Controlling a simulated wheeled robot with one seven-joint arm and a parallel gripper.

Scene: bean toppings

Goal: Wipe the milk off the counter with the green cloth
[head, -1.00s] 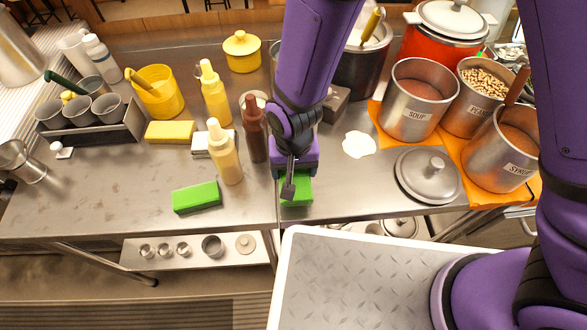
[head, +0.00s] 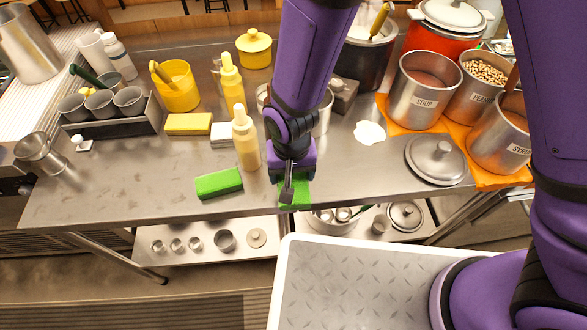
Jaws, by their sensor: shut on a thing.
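The white milk puddle (head: 369,132) lies on the steel counter (head: 340,170), left of the grey pot lid. My gripper (head: 287,193) points down near the counter's front edge, left of and nearer than the milk. It is shut on the green cloth (head: 302,192), which shows beside and below the fingers. Part of the cloth is hidden by the gripper, and I cannot tell whether it touches the counter. A green block (head: 219,184) lies to the left, apart from the gripper.
Yellow squeeze bottles (head: 246,140) stand just left of my arm. A grey lid (head: 436,160) lies right of the milk, beside the soup pot (head: 424,92) on an orange mat (head: 396,118). Counter between my gripper and the milk looks clear. A lower shelf (head: 200,256) holds small pots.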

